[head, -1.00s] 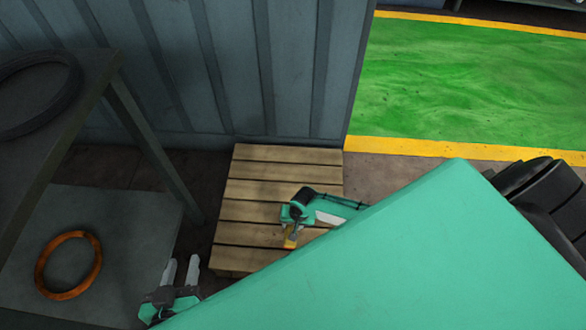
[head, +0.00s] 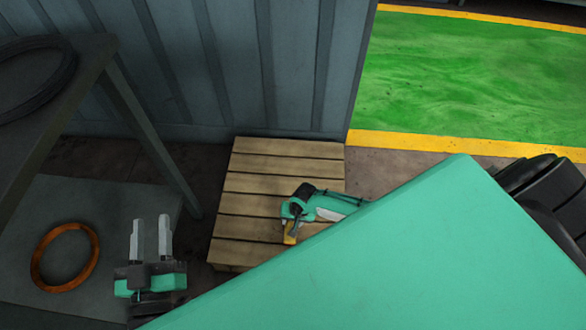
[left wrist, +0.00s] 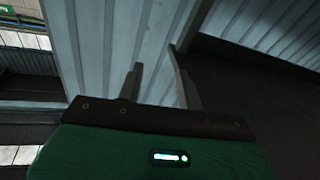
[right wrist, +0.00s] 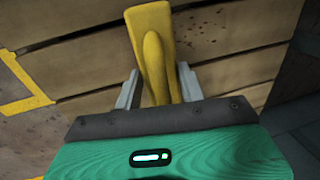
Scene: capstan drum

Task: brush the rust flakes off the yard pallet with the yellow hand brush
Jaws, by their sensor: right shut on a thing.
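The wooden yard pallet (head: 262,190) lies on the floor against the grey corrugated wall. In the right wrist view its planks (right wrist: 225,30) carry small dark brown specks, which look like rust flakes. My right gripper (head: 290,232) is over the right part of the pallet, shut on the yellow hand brush (right wrist: 153,45). The brush also shows in the head view (head: 289,239); its bristles are hidden and I cannot tell whether it touches the planks. My left gripper (head: 150,230) is open and empty, left of the pallet, with its two fingers apart.
A dark metal shelf (head: 75,90) stands at the left; an orange ring (head: 65,257) lies on its lower level and a dark ring (head: 40,85) on its upper one. The corrugated wall (head: 230,60) bounds the pallet behind. A yellow-edged green floor (head: 470,80) lies at the right.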

